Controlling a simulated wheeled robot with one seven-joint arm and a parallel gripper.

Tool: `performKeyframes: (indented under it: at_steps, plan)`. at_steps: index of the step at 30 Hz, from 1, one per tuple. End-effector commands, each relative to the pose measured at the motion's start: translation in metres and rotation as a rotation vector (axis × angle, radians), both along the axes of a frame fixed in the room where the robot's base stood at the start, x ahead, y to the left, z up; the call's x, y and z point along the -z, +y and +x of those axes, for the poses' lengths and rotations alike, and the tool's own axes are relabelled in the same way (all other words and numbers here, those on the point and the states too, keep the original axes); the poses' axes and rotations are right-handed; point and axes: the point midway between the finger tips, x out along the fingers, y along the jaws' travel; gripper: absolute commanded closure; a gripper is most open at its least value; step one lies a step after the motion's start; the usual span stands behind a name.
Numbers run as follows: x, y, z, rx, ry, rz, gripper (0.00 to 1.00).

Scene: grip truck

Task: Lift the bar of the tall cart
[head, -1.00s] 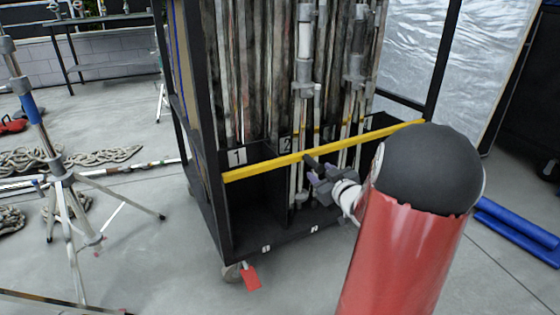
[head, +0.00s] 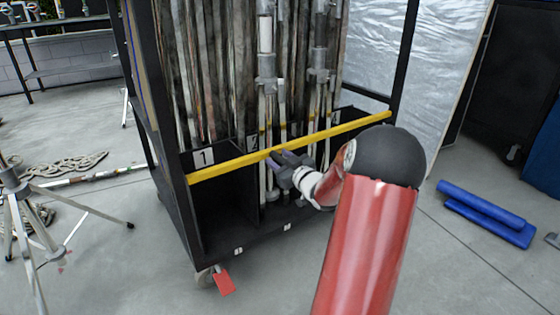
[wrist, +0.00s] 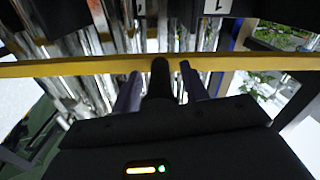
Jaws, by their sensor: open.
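The tall black cart (head: 176,205) stands in the middle of the head view, with upright poles inside it. The yellow bar (head: 225,167) runs across its front, sloping up to the right in the picture. My gripper (head: 276,160) is at the bar's middle, in front of the numbered compartments. In the wrist view the bar (wrist: 60,68) crosses the whole picture, and my open gripper (wrist: 160,73) has its two fingers apart with their tips at the bar. A dark part between the fingers overlaps the bar. I cannot tell whether the fingers touch it.
A red tag (head: 224,282) hangs by a cart wheel. A tripod stand (head: 25,190) and coiled rope (head: 70,165) are at the left. Blue rolls (head: 485,210) lie on the floor at the right. A dark table (head: 75,68) is at the back left. Floor in front is clear.

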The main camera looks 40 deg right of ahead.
Motion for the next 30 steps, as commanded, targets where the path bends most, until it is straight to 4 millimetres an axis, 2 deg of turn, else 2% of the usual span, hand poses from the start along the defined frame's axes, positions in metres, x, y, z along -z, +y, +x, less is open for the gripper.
performKeyframes:
  at_steps: [5, 15, 24, 30]
  plan:
    - [0.0, 0.0, 0.0, 0.0, 0.0, 0.0, 0.56]
    - [0.0, 0.0, 0.0, 0.0, 0.001, 0.0, 1.0]
    - [-0.002, 0.0, 0.0, -0.001, 0.002, -0.008, 1.0]
    - [-0.019, 0.002, 0.0, -0.002, 0.005, -0.067, 1.0]
